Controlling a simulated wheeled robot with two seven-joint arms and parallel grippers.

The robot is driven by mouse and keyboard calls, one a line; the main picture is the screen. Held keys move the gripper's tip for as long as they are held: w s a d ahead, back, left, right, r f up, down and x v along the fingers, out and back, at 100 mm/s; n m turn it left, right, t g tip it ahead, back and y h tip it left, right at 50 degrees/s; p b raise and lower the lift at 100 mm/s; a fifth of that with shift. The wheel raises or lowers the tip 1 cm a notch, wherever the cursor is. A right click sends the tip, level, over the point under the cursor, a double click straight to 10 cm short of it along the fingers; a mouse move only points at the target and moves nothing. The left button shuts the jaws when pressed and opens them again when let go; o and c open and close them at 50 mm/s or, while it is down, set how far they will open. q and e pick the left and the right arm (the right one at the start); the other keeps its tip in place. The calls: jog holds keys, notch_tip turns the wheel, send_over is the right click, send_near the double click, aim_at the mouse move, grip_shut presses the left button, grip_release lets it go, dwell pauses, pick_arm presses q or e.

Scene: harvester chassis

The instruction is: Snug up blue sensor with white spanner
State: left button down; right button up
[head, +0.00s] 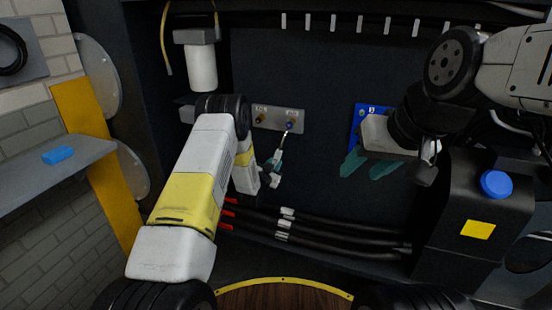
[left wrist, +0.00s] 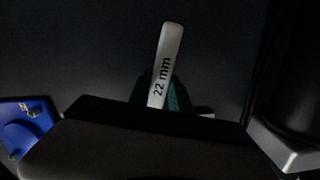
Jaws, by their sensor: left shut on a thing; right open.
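The blue sensor (head: 289,126) sits at the right of a grey metal plate (head: 273,113) on the dark chassis wall, beside a brass-coloured sensor (head: 261,119). My left gripper (head: 275,163) is shut on the white spanner (head: 284,141), which points up toward the blue sensor. The spanner's upper end is at or very near the sensor; I cannot tell whether it is around it. In the left wrist view the spanner (left wrist: 165,65) is marked "22 mm", with its lower part between the teal fingers. My right gripper (head: 370,165) is open and empty, with its teal fingers apart.
A blue panel (head: 368,118) is on the wall behind my right gripper. Black hoses (head: 340,234) with red ends run below my left gripper. A white cylinder (head: 202,66) hangs upper left. A black tank with a blue cap (head: 496,184) stands right. A blue block (head: 57,155) lies on a grey shelf.

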pick_arm(q)
jog(key=shift+s, duration=0.15)
jog(key=f+v, duration=0.1)
jog(key=v, duration=0.9)
jog(key=shift+s+a, duration=0.15)
jog(key=shift+a, duration=0.15)
jog(key=shift+s+r, duration=0.1)
dwell(1.3)
